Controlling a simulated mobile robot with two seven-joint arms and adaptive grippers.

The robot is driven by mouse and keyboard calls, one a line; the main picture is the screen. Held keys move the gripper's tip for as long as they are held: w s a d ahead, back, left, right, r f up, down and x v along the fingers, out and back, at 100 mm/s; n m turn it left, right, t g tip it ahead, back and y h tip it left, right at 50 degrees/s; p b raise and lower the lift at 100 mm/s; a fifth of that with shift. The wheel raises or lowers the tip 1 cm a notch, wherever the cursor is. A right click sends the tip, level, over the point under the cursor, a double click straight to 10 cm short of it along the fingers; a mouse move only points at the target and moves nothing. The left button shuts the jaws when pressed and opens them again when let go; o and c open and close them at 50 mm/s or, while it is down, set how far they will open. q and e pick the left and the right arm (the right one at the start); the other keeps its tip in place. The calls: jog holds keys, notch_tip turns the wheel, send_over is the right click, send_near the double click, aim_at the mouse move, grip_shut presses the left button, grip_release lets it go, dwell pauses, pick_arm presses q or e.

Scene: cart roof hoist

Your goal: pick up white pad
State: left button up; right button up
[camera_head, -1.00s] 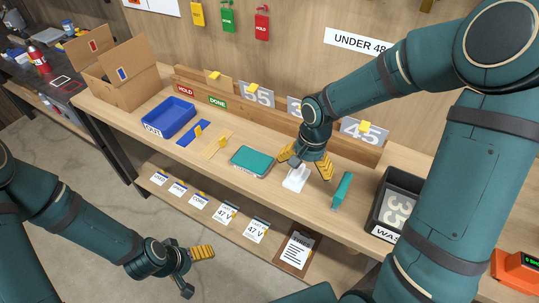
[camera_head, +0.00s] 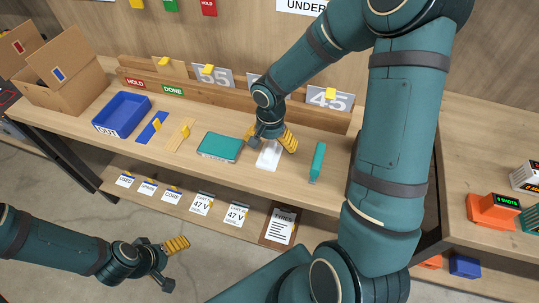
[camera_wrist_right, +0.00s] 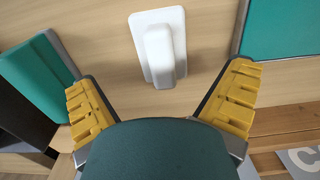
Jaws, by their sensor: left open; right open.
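My left gripper (camera_head: 173,264) is open and empty, low in front of the bench.
The teal flat box (camera_head: 219,147) is left of the pad and the teal block (camera_head: 318,163) right of it. A blue tray (camera_head: 122,117) and a cardboard box (camera_head: 62,78) stand further left. A wooden rack (camera_head: 225,100) with number cards runs behind.

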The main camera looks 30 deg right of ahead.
aim_at(270, 149)
notch_tip(270, 149, down, 5)
jog(key=shift+w+r+b, duration=0.1)
jog(key=shift+b, duration=0.3)
jog(key=c, duration=1.3)
